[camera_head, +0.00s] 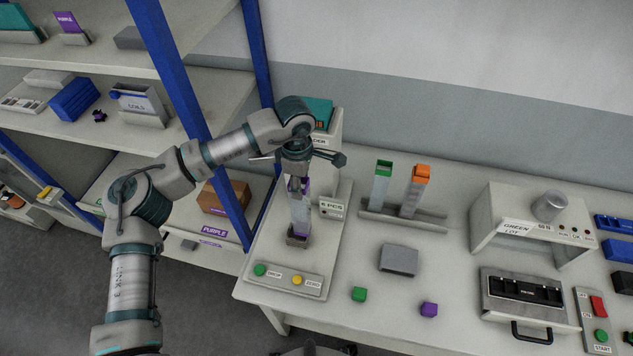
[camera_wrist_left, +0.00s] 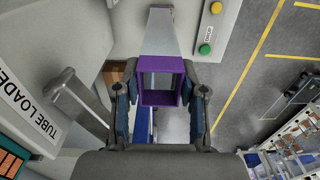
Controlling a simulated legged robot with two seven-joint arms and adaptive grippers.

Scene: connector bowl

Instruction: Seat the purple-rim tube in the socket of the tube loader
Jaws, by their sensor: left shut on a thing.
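The purple-rim tube (camera_head: 300,214) is a clear, square tube standing roughly upright on the left part of the table. My left gripper (camera_head: 298,181) is above it, shut on its upper end. In the left wrist view the purple rim (camera_wrist_left: 162,98) lies between the two fingers, and the tube narrows away from it. The tube's lower end is at the small dark socket (camera_head: 297,241) of the tube loader (camera_head: 328,132); I cannot tell how deep it sits. The loader's label also shows in the left wrist view (camera_wrist_left: 38,108).
A panel with green and yellow buttons (camera_head: 287,280) lies in front of the socket. A rack (camera_head: 432,222) holds green-topped and orange-topped tubes to the right. A grey block (camera_head: 398,260), a green cube (camera_head: 359,294) and a purple cube (camera_head: 429,310) lie nearby. A blue shelf post (camera_head: 190,110) stands left.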

